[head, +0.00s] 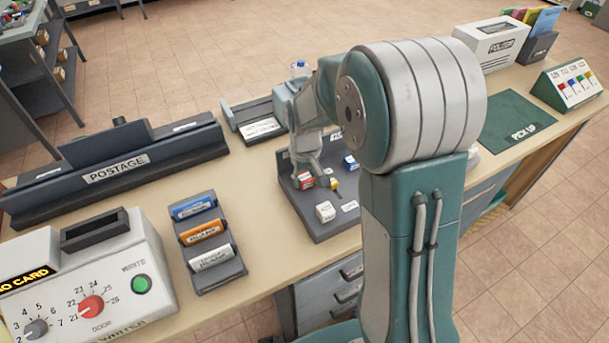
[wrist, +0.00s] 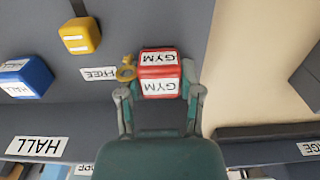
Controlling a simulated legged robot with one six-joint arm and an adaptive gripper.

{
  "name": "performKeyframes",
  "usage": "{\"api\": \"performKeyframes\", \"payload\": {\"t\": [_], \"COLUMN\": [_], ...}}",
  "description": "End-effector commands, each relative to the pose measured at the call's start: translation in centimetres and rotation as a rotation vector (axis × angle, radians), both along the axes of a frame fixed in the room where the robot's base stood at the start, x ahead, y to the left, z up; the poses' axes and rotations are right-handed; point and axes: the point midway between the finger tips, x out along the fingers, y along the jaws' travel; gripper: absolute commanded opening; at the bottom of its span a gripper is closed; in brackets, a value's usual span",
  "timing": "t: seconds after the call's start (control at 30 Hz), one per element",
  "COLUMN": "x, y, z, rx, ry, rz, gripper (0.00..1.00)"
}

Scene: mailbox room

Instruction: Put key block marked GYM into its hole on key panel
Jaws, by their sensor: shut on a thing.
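The red key block marked GYM (wrist: 159,86) sits between the two fingers of my gripper (wrist: 158,82), which is shut on it. A gold ring (wrist: 125,71) shows at the block's left side in the wrist view. In the head view the red block (head: 304,181) and my gripper (head: 312,179) are over the left part of the dark key panel (head: 334,230). I cannot tell whether the block touches the panel. The GYM hole is not visible in either view.
A yellow block (wrist: 80,36), a blue block (wrist: 27,78) and a white block (head: 325,211) are on the panel. A card rack (head: 208,241) stands left of the panel. My arm hides the panel's right side.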

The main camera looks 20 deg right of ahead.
Motion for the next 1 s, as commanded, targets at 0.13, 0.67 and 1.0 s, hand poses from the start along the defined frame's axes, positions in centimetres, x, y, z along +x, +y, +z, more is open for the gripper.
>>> {"api": "performKeyframes", "payload": {"t": [0.13,0.67,1.0], "x": [0.0,0.0,0.1], "y": [0.0,0.0,0.0], "z": [0.0,0.1,2.3], "rx": [0.0,0.0,0.0], "ry": [-0.001,-0.001,-0.003], "rz": [0.0,0.0,0.0], "gripper": [0.11,0.87,0.87]}}
